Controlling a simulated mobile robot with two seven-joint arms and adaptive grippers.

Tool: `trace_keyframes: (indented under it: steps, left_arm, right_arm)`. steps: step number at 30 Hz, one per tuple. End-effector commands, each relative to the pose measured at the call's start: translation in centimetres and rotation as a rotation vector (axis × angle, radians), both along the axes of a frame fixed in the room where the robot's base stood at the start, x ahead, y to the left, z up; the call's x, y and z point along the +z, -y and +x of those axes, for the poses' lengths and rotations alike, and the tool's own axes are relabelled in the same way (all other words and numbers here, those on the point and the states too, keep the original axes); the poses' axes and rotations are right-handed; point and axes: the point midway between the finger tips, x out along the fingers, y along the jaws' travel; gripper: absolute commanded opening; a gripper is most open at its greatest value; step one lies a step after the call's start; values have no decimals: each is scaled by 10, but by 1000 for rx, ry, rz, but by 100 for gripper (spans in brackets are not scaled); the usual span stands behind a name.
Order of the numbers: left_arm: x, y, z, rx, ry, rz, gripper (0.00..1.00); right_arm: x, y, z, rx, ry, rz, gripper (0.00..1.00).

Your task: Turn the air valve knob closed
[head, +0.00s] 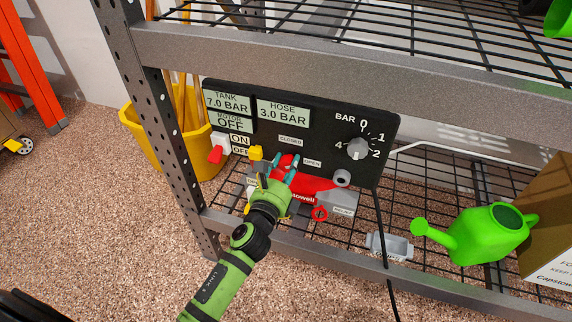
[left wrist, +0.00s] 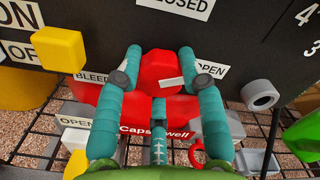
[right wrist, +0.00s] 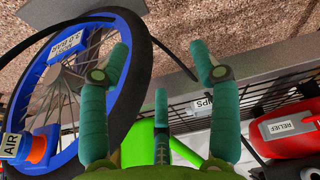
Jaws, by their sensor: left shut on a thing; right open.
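The red air valve knob (left wrist: 160,68) is on the black panel, between the CLOSED label above and the OPEN label to the right. Its white mark points right, towards OPEN. My left gripper (left wrist: 160,80) has its teal fingers shut on the knob, one on each side. In the head view the left gripper (head: 284,165) reaches the panel from below and hides most of the knob (head: 286,159). My right gripper (right wrist: 160,58) is open and empty, seen only in the right wrist view.
A green watering can (head: 485,238) stands right. A blue-rimmed wheel (right wrist: 70,75) is near my right gripper.

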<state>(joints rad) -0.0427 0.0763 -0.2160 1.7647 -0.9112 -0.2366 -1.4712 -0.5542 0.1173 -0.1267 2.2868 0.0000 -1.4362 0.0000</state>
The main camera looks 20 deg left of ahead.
Motion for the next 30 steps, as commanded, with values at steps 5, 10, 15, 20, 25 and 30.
trace_keyframes:
  steps: [5,10,15,20,25,30]
  left_arm:
    - [-3,2,-1,-2,-14,-173,7]
    - [-3,3,-1,-3,-20,-335,7]
    - [-3,3,-1,-2,-26,-496,7]
    - [-2,3,-2,-3,-31,-647,7]
    - [-2,4,-2,-3,-37,-802,7]
    - [-1,4,-2,-4,-41,-933,7]
  right_arm:
    - [-5,0,1,1,-3,0,63]
    - [-12,-1,2,3,-6,-1,63]
    - [-19,-2,4,4,-6,1,63]
    - [-33,-5,4,5,-18,6,63]
    - [-46,-3,2,5,-29,3,63]
    - [-58,-3,1,7,-37,1,63]
